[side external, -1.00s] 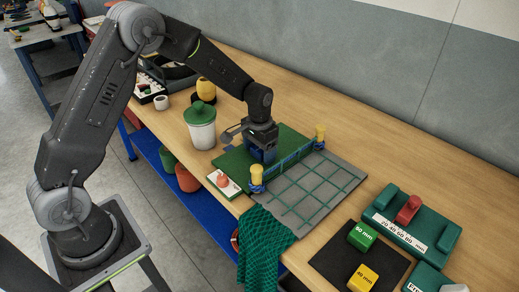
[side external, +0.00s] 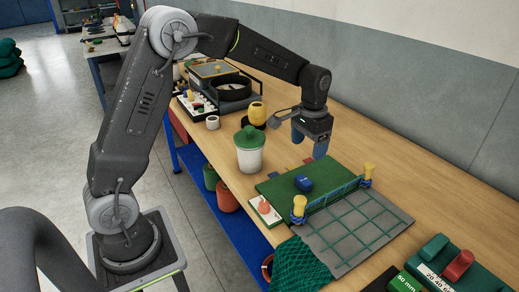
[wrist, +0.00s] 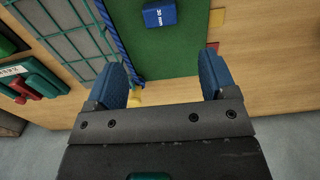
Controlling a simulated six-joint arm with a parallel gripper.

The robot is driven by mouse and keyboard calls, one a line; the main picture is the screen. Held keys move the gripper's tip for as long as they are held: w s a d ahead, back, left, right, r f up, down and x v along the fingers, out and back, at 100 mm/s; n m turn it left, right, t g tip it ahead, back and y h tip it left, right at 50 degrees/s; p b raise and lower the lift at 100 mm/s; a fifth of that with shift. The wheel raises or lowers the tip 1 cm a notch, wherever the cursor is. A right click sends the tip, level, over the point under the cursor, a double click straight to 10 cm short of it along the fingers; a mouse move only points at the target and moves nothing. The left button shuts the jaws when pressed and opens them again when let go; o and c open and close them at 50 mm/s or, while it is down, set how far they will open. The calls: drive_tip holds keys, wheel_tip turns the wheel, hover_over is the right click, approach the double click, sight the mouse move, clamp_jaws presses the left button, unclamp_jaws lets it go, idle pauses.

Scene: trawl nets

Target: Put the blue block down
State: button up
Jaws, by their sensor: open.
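The blue block (side external: 304,183) rests on the green mat (side external: 275,190), near the net frame. It also shows at the top of the wrist view (wrist: 160,14), with a white label on its face. My gripper (side external: 321,150) is raised above the table, behind and to the right of the block and apart from it. In the wrist view my gripper (wrist: 163,82) has its two blue fingers spread wide with nothing between them.
A net panel (side external: 350,225) with a blue rope edge and yellow posts (side external: 299,205) adjoins the mat. A white pot with a green lid (side external: 249,150) stands to the left. A green rack with a red block (side external: 459,265) is at right. Bare wood lies behind.

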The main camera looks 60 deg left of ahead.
drive_tip(key=s+d+r+t, duration=0.1)
drive_tip(key=s+r, duration=0.2)
drive_tip(key=s, duration=0.5)
drive_tip(key=s+d+r+t, duration=0.1)
drive_tip(key=s+r+t, duration=0.1)
drive_tip(key=s, duration=0.7)
drive_tip(key=s+d+r+t, duration=0.1)
drive_tip(key=s+r+t, duration=0.1)
drive_tip(key=s+r, duration=0.3)
drive_tip(key=s, duration=0.3)
drive_tip(key=shift+s+d, duration=0.25)
drive_tip(key=shift+d, duration=0.15)
drive_tip(key=shift+o, duration=1.1)
drive_tip(key=shift+s+f+t, duration=0.1)
drive_tip(key=shift+s+t, duration=0.2)
drive_tip(key=shift+s, duration=0.05)
